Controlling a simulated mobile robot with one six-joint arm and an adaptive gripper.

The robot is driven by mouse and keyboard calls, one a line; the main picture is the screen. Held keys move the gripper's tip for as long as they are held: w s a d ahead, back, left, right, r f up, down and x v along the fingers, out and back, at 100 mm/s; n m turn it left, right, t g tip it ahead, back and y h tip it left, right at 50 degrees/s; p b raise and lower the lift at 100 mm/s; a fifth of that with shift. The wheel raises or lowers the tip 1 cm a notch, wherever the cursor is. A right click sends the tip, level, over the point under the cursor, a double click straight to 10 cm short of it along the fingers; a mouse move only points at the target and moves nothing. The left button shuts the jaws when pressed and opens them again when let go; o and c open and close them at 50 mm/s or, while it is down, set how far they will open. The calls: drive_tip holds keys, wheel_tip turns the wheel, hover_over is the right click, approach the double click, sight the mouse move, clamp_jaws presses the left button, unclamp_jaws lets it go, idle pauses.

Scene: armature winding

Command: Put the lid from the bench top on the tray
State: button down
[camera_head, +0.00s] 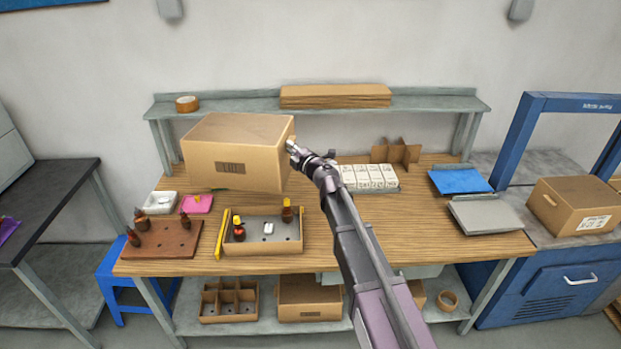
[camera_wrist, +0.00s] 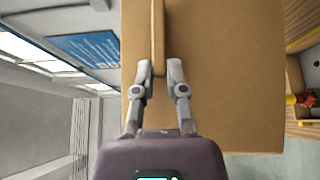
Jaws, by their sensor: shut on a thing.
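The lid (camera_head: 235,155) is a deep brown cardboard box shape with a dark printed label on its front. My gripper (camera_head: 293,148) is at its right side and holds it, seemingly above the bench top. In the wrist view my gripper (camera_wrist: 159,68) is shut on a narrow upright ridge of the lid (camera_wrist: 225,80), whose broad face fills the middle. The tray (camera_head: 262,247) is a low cardboard tray at the bench's front, below the lid in the picture and apart from it. It holds two dark bottles and a small white item. The lid's underside is hidden.
A yellow strip (camera_head: 221,234) lies left of the tray, beside a brown block (camera_head: 165,242) with dark bottles. White cartons (camera_head: 369,177), a cardboard divider (camera_head: 395,152) and a blue folder (camera_head: 460,181) stand farther right. A shelf (camera_head: 235,103) runs along the back. The bench's front right is clear.

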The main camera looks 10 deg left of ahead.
drive_tip(key=w+d+f+n+g+y+b, duration=0.2)
drive_tip(key=d+f+b, duration=0.3)
drive_tip(key=f+b, duration=0.4)
drive_tip(key=shift+d+f+g+y, duration=0.3)
drive_tip(key=shift+f+g+y, duration=0.1)
drive_tip(key=shift+g, duration=0.1)
drive_tip(key=shift+f, duration=0.1)
